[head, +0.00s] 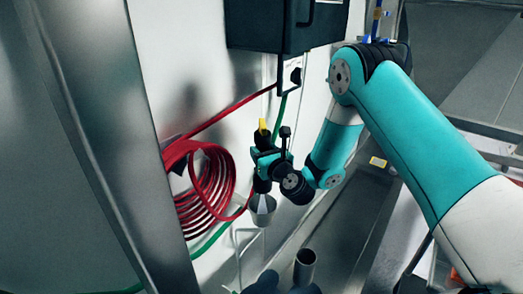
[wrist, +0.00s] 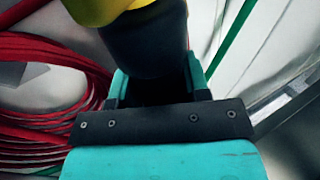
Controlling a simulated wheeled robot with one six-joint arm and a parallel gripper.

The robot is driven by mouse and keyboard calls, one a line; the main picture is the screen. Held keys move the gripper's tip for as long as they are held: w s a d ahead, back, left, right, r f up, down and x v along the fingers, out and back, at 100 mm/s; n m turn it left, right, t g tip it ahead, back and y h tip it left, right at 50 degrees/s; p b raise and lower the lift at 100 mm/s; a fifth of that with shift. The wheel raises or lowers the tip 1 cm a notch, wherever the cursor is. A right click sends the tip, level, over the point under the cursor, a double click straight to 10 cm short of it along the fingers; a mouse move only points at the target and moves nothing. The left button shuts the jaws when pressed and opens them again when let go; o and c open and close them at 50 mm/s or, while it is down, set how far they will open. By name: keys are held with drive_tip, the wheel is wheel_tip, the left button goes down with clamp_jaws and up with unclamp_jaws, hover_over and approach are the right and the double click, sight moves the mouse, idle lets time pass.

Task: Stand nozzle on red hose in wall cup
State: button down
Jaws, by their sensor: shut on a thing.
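My gripper (head: 266,158) is shut on the nozzle, which has a yellow upper part (head: 263,125) and a dark body. In the wrist view the nozzle's dark body (wrist: 145,45) sits between the two teal fingers (wrist: 157,85). The nozzle stands roughly upright by the wall. Its dark lower end is right at the mouth of the grey metal wall cup (head: 263,206); I cannot tell how deep it reaches or whether it touches. The red hose (head: 207,188) hangs coiled on the wall to the left, and in the wrist view its loops (wrist: 45,100) are at the left.
A dark box (head: 275,25) is on the wall above. A green hose (head: 282,110) runs down the wall. A white wire frame (head: 238,250) is below the cup, and an upright metal tube (head: 305,262) stands lower right. A grey metal post (head: 105,130) is at left.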

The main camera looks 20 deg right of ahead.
sight(267, 191)
drive_tip(key=shift+s+f+b, duration=0.1)
drive_tip(key=shift+f+b, duration=0.15)
drive_tip(key=shift+b, duration=0.15)
wheel_tip(267, 191, down, 12)
drive_tip(key=b, duration=1.1)
drive_tip(key=shift+f, duration=0.1)
drive_tip(key=shift+f+b, duration=0.6)
drive_tip(key=shift+b, duration=0.25)
drive_tip(key=c, duration=0.5)
unclamp_jaws()
drive_tip(key=shift+f, duration=0.1)
drive_tip(key=shift+s, duration=0.15)
